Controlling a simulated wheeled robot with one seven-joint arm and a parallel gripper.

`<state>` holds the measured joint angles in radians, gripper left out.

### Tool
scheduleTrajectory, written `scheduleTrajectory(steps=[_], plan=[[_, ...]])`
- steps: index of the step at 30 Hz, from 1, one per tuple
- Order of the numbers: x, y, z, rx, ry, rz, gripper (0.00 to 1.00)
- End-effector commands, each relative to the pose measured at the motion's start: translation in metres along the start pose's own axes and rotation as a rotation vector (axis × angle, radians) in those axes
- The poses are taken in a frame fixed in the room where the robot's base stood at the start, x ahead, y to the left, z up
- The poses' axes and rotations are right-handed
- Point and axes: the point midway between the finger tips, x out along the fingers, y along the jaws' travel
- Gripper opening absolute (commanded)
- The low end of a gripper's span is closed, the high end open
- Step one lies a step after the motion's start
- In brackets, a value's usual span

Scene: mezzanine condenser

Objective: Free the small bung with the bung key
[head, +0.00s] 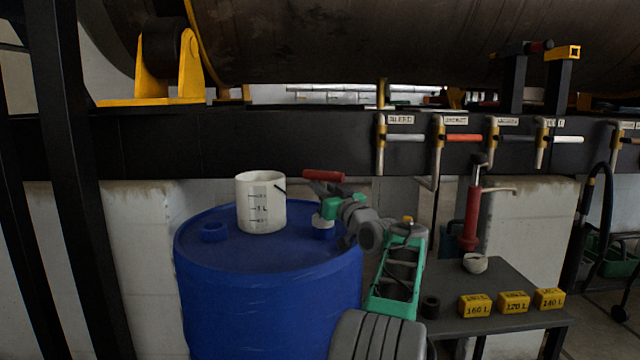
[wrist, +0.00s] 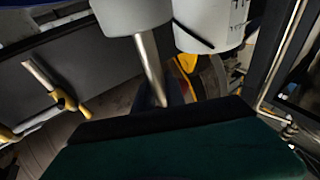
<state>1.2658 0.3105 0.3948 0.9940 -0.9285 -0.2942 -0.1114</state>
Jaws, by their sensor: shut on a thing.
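My gripper (head: 329,207) is over the right part of the blue drum's top (head: 268,262). It is shut on the metal shaft of the bung key (wrist: 150,65), which stands out of the dark jaws in the wrist view. A red bar (head: 323,176) just above the gripper looks like the key's handle. The key's pale grey round end (head: 323,228) is below the gripper at the drum top; it also shows large at the top of the wrist view (wrist: 130,14). The small bung is not visible, perhaps hidden under that end. I cannot tell whether they are engaged.
A white measuring bucket (head: 261,203) stands on the drum, close left of the key. A blue ring-shaped bung (head: 214,232) is further left. Valve levers (head: 463,137) line the black beam behind. A grey table (head: 505,285) at right bears yellow blocks (head: 514,303) and a red hand pump (head: 471,218).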

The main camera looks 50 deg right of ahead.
Motion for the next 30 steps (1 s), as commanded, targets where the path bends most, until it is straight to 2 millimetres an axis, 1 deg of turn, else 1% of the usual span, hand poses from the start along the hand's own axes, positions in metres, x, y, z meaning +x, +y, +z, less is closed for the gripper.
scheduleTrajectory(steps=[1,6,18,30], plan=[[-0.0011,0.0055,0.0108,0.012,-0.015,-0.007,0.0],[-0.0003,0.0037,0.0131,0.026,-0.017,-0.056,0.0],[0.0018,-0.0019,0.013,0.047,-0.016,-0.151,0.0],[0.0014,-0.0024,0.0108,0.06,-0.012,-0.218,0.0]])
